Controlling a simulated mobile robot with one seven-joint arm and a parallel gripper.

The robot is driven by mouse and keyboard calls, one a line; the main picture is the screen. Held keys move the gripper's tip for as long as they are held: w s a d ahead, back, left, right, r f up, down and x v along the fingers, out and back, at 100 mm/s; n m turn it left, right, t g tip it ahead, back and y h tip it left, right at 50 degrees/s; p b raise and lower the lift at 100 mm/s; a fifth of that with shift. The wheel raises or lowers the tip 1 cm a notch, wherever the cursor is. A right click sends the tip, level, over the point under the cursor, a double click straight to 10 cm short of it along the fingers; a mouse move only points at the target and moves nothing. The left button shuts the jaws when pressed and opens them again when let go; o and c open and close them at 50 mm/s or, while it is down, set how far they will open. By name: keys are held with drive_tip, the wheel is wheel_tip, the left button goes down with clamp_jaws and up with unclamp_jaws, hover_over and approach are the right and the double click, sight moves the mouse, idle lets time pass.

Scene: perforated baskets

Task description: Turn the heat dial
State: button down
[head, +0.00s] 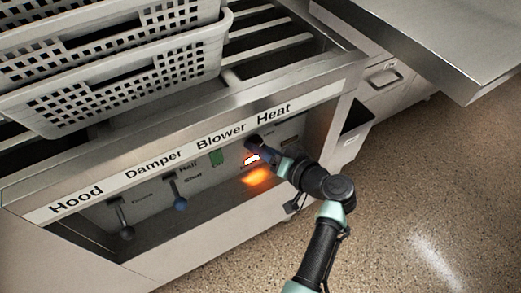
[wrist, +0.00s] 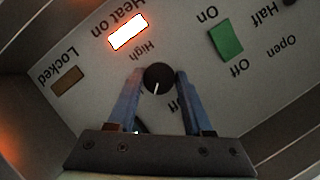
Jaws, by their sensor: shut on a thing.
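The heat dial (wrist: 159,77) is a round black knob with a white pointer line, on the recessed grey panel. In the wrist view the two blue fingers of my gripper (wrist: 160,88) stand on either side of the dial, shut on it. The pointer line points down in that picture, away from the word "High". In the head view my gripper (head: 266,148) reaches the panel below the "Heat" label (head: 273,115), and the dial is mostly hidden there. A lit "Heat On" light (wrist: 128,32) glows white and orange; it also shows in the head view (head: 251,159).
A green blower switch (wrist: 226,40) sits beside the dial. Two levers, one with a blue knob (head: 180,203) and one dark (head: 127,232), stick out under Damper and Hood. White perforated baskets (head: 120,87) are stacked on top. Open floor lies at right.

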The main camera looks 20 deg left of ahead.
drive_tip(key=shift+w+d+f+m+g+y+b, duration=0.1)
drive_tip(key=shift+m+g+y+b, duration=0.25)
drive_tip(key=shift+m+y+b, duration=0.7)
drive_tip(key=shift+w+f+m+g+y+b, duration=0.1)
drive_tip(key=shift+m+g+y+b, duration=0.35)
drive_tip(key=shift+m, duration=1.2)
drive_tip(key=shift+s, duration=0.1)
drive_tip(key=shift+c, duration=1.5)
unclamp_jaws()
drive_tip(key=p+v, duration=0.2)
drive_tip(key=v, duration=1.1)
drive_tip(key=shift+f, duration=0.15)
